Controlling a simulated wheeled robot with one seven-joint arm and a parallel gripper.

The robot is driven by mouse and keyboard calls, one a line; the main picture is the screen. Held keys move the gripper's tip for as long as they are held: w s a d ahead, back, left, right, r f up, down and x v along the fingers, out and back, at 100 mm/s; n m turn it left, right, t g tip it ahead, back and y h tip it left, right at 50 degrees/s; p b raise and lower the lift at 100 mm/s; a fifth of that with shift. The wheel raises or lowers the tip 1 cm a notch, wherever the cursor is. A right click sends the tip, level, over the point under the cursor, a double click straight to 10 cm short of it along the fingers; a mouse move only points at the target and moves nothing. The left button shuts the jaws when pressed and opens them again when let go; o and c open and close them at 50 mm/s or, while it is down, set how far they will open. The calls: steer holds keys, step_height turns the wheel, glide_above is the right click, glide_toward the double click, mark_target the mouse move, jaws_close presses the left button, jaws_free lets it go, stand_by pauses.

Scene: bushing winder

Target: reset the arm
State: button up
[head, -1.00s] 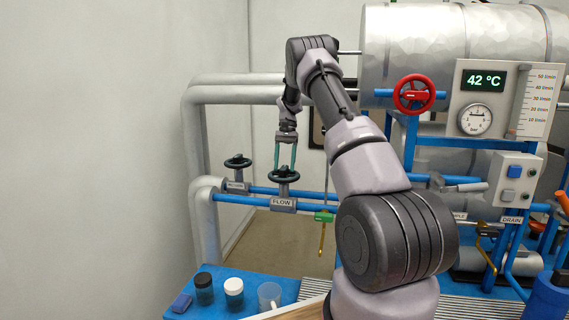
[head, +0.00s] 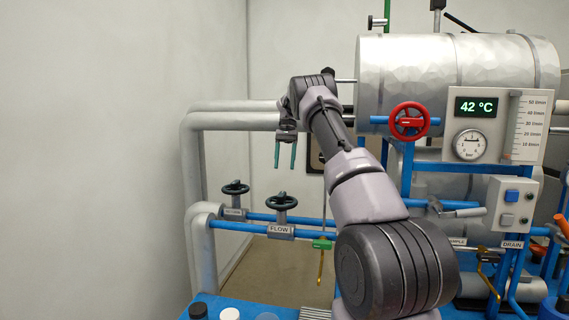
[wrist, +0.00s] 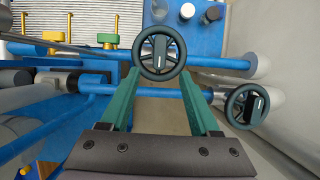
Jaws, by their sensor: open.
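My gripper (head: 285,155) hangs in the air with its two green fingers pointing down and apart, with nothing between them. It is above the dark FLOW valve wheel (head: 282,201), clear of it. The wheel sits on a blue pipe, over the FLOW label (head: 280,231). In the wrist view my open fingers (wrist: 160,85) reach toward the FLOW wheel (wrist: 160,53), which appears just beyond the tips. A second dark wheel (head: 235,187) stands behind and to the left; in the wrist view it is at the right (wrist: 247,105).
A metal tank (head: 450,62), a red wheel (head: 409,121) and a gauge panel (head: 495,125) stand to the right of my arm. Grey pipes (head: 195,160) run at the left. Jars (head: 198,311) stand at the bottom edge.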

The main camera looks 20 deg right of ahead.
steer(key=s+a+r+n+t, duration=0.15)
steer(key=s+a+r, duration=0.25)
steer(key=s+r, duration=0.5)
steer(key=s+a+r+n+t, duration=0.1)
steer(key=s+a+r+t, duration=0.2)
steer(key=s+r, duration=0.5)
steer(key=s+a+f+t, duration=0.2)
steer(key=s+a+t, duration=0.1)
steer(key=s, duration=0.9)
steer(key=s+a+f+t, duration=0.2)
steer(key=s+a+t, duration=0.1)
steer(key=s, duration=0.9)
steer(key=shift+s+a+h, duration=0.3)
steer(key=shift+s+a, duration=0.05)
steer(key=shift+a, duration=0.3)
steer(key=shift+n, duration=0.25)
